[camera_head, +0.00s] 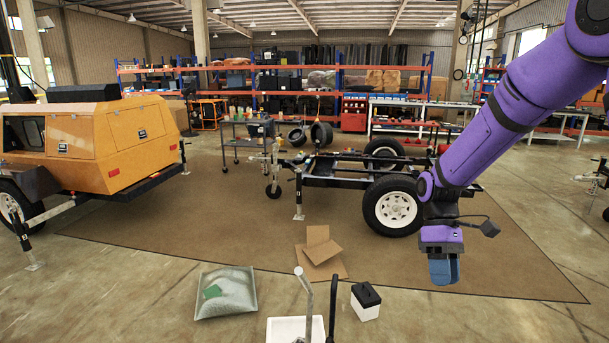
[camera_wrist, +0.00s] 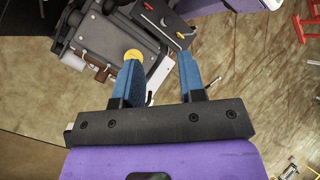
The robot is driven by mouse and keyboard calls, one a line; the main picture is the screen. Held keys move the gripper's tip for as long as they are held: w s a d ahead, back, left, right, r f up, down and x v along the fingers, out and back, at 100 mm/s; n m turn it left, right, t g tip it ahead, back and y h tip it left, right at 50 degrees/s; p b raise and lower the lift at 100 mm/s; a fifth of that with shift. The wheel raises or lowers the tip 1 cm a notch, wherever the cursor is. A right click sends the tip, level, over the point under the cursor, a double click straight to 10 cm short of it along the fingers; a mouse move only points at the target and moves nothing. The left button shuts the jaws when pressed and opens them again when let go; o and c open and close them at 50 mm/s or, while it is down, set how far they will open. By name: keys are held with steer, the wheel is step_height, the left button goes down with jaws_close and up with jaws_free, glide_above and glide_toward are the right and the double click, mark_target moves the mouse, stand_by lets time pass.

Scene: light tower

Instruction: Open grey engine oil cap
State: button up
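I cannot make out a grey engine oil cap in either view. The orange light tower unit (camera_head: 85,140) stands at the left in the head view, with slanted body panels and a dark opening in its left part. My gripper (camera_head: 444,270) hangs fingers down at the right in the head view, far from the orange unit. In the wrist view my gripper (camera_wrist: 160,72) has its two blue fingers apart, with nothing held between them. A round yellow piece (camera_wrist: 133,55) shows by the left fingertip, on or near dark machinery whose identity is unclear.
A wheeled trailer frame (camera_head: 340,170) stands mid-room. A cardboard box (camera_head: 319,247), a clear bag (camera_head: 226,293) and a black-and-white container (camera_head: 366,302) lie on the floor ahead. Shelving lines the back. Brown mat between the orange unit and the frame is mostly clear.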

steer(key=s+d+r+m+t, duration=0.2)
steer(key=s+r+m+t, duration=0.6)
steer(key=s+r, duration=1.2)
steer(key=shift+t, duration=2.3)
steer(key=shift+w+r, duration=0.1)
